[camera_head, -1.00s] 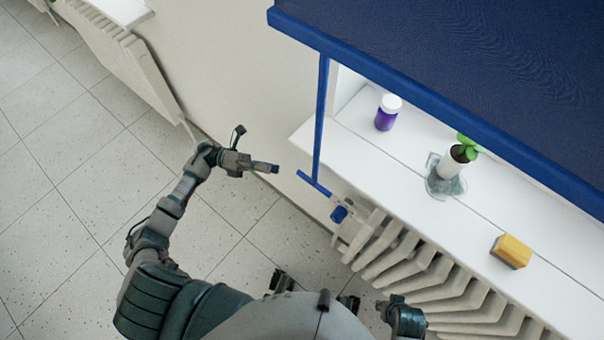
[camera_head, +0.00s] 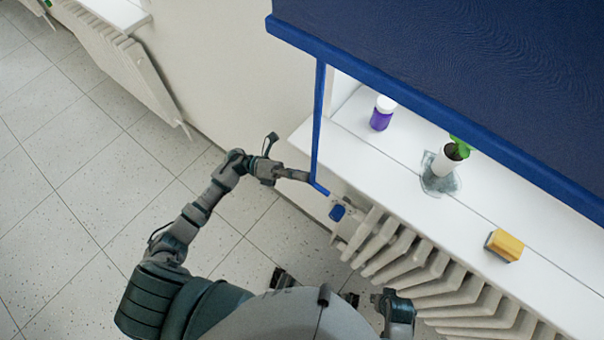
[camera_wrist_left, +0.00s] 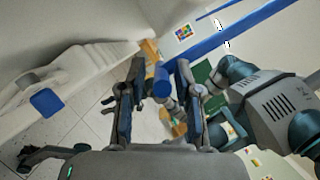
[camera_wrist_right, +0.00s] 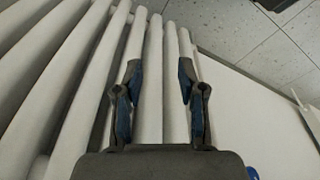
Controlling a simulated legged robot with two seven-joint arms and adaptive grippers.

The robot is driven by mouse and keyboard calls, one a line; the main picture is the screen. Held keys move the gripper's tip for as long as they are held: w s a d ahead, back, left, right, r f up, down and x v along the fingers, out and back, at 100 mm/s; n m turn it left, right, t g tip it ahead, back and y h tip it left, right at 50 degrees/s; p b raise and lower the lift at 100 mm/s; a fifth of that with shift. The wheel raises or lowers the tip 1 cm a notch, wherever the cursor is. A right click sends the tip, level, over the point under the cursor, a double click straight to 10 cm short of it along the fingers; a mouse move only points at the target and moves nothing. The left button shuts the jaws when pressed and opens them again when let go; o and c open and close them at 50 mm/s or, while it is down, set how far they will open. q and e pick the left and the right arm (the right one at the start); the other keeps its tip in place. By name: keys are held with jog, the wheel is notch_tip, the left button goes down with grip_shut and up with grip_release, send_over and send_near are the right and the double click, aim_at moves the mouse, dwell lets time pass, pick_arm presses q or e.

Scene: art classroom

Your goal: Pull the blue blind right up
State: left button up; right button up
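The blue blind (camera_head: 450,80) hangs low across the window in the head view. A blue pull strip (camera_head: 317,125) hangs from its left end, with a short blue crossbar (camera_head: 318,187) at the bottom. My left gripper (camera_head: 307,178) is at the crossbar and hides its left part. In the left wrist view, the bar's blue end (camera_wrist_left: 162,85) shows between the parted fingers of this gripper (camera_wrist_left: 160,75), with gaps on both sides. My right gripper (camera_wrist_right: 159,75) is open and empty in front of the radiator. Its fingers are largely hidden in the head view.
A ribbed radiator (camera_head: 440,285) with a blue-capped valve (camera_head: 337,212) stands below. The floor at left is clear.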

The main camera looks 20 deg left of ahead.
pick_arm(q)
jog(key=c, duration=0.4)
jog(key=shift+r, duration=0.1)
